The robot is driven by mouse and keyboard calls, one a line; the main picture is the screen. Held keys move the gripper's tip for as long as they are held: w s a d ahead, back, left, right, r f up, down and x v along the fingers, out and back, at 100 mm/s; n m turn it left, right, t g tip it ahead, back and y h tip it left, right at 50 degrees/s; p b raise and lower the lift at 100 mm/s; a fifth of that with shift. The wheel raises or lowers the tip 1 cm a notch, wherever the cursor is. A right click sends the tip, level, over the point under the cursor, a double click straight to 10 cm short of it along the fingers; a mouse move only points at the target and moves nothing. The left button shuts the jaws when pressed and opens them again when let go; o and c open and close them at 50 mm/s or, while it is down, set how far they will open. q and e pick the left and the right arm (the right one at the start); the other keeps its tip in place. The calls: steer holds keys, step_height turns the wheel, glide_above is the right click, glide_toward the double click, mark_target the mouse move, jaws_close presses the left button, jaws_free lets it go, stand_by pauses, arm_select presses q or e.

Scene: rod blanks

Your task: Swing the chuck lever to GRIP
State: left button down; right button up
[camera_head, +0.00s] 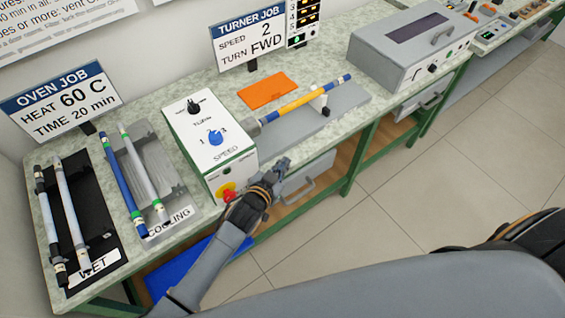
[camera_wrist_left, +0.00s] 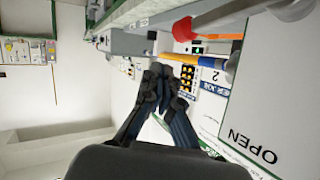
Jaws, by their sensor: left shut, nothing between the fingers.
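The turner (camera_head: 208,150) is a white box with a blue speed dial. A grey lever with a red ball end (camera_wrist_left: 183,29), which looks like the chuck lever, shows in the left wrist view. The word OPEN stands on the pale panel (camera_wrist_left: 262,100) there; no GRIP mark is visible. A blue and yellow rod (camera_head: 305,98) runs from the chuck to a white support. My left gripper (camera_head: 281,166) is shut and empty in front of the turner; its fingers (camera_wrist_left: 166,75) are apart from the red ball. My right gripper is not in view.
A red knob on yellow (camera_head: 228,193) sits low on the turner's front, beside my left wrist. An orange mat (camera_head: 267,90) lies behind the rod. Wet and cooling racks with rods stand at left. The grey oven box (camera_head: 410,48) stands at right. The floor in front is clear.

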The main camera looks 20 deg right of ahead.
arm_select(q)
steer(key=s+r+b, duration=0.2)
steer(key=s+r, duration=0.3)
steer(key=r, duration=0.4)
steer(key=shift+s+a+r, duration=0.15)
steer(key=shift+s, duration=0.05)
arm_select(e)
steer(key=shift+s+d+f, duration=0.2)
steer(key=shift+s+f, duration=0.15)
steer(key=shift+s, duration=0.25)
